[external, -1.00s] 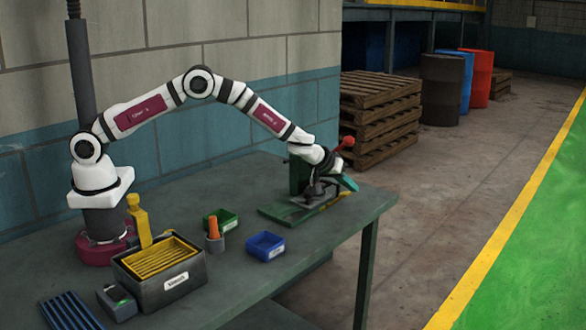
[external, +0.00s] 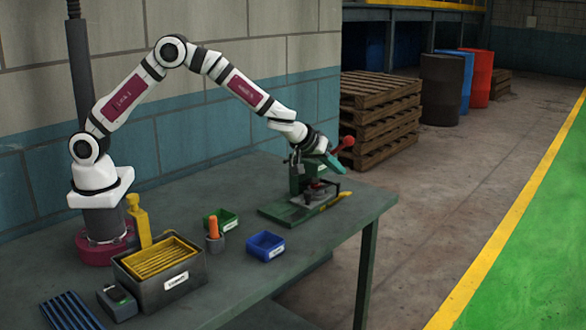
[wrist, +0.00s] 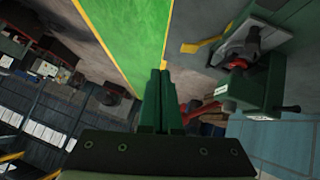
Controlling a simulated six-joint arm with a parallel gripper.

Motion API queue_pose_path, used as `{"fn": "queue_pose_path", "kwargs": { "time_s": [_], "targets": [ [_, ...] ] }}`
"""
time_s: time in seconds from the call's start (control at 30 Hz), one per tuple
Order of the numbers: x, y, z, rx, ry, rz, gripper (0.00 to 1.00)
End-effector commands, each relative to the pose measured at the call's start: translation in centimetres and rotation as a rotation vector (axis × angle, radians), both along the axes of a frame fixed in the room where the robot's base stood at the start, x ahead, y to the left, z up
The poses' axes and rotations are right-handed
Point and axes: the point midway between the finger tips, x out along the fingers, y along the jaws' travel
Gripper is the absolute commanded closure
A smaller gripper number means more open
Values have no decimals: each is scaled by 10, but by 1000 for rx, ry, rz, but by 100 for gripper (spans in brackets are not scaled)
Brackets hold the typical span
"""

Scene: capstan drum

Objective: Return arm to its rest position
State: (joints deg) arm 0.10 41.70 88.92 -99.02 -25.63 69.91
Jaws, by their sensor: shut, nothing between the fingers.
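My gripper (external: 334,165) is in the air just above and in front of the green press-like fixture (external: 296,181) at the right end of the bench. In the wrist view its green fingers (wrist: 160,78) are together with nothing between them. The fixture also shows in the wrist view (wrist: 248,92), to the right of the fingers. Its red ball-ended handle (external: 347,142) sticks up behind my gripper. The fixture's base plate (external: 283,213) lies on the bench, with a yellow tool (external: 335,201) on it or beside it.
On the bench (external: 215,290) stand a blue bin (external: 265,246), a green bin (external: 220,219), a cup with an orange handle (external: 214,239), a grey box with yellow slats (external: 170,283) and a yellow bottle (external: 139,221). A wall (external: 230,70) runs behind. Air above the bench is clear.

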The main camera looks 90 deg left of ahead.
Motion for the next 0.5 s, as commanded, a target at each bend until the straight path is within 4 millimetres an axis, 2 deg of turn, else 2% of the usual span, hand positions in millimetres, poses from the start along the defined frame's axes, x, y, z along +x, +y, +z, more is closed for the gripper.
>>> {"fn": "queue_pose_path", "kwargs": {
  "time_s": [0.07,0.13,0.17,0.23,0.27,0.3,0.37,0.4,0.43,0.47,0.5],
  "targets": [
    [1,-3,6,1,-11,-21,100],
    [2,-18,32,3,-55,-119,100],
    [0,-30,49,3,-80,-194,100],
    [-22,-73,94,-2,-124,-436,100],
    [-41,-94,108,-7,-118,-556,100],
    [-75,-120,120,-10,-86,-709,100],
    [-134,-145,124,-9,8,-903,100],
    [-176,-154,120,-1,92,-1008,100],
    [-208,-156,115,9,164,-1075,100],
    [-240,-154,109,24,241,-1133,100],
    [-281,-148,101,46,348,-1190,100]
  ]
}}
